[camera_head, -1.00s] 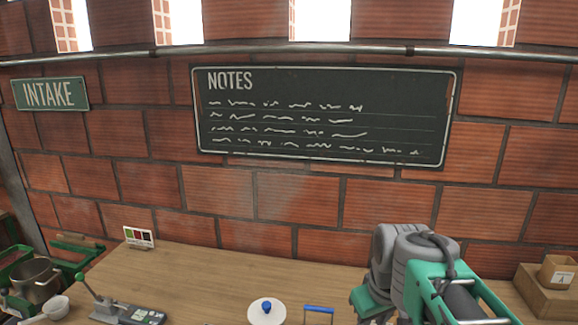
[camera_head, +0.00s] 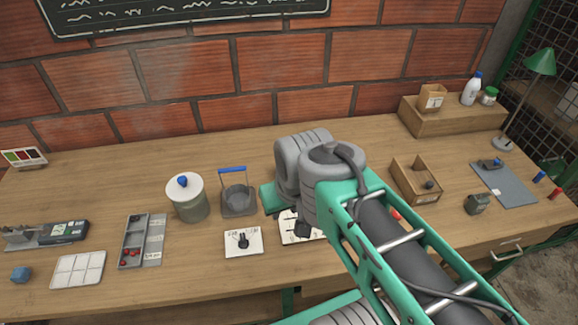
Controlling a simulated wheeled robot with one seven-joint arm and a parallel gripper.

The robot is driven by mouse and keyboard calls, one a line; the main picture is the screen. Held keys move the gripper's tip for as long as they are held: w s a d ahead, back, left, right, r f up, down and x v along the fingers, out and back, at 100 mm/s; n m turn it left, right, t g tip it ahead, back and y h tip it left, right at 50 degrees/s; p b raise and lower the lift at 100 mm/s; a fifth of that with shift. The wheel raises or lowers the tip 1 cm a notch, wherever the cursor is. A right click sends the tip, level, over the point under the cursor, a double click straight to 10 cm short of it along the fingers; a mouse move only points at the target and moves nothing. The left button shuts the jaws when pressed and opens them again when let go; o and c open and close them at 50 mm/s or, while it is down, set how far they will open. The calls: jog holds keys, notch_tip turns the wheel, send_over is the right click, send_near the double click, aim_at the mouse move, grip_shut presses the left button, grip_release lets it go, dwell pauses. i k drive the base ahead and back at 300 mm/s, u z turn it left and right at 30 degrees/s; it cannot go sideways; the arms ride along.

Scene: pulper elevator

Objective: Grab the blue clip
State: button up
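A small blue and dark piece (camera_head: 490,163) lies on a grey board (camera_head: 506,188) at the right of the table. It may be the blue clip, but it is too small to tell for sure. My arm (camera_head: 390,235) reaches in from the lower right and covers the middle of the table. I cannot make out my gripper's fingers in this view. Whatever lies behind the arm is hidden.
A green lamp (camera_head: 540,62) stands at right.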

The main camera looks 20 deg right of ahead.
aim_at(541, 175)
jog(key=z, duration=0.4)
jog(key=k, duration=1.1)
jog(key=z, duration=1.9)
jog(key=i, duration=1.5)
jog(key=z, duration=0.6)
jog(key=i, duration=0.65)
jog(key=u, duration=1.75)
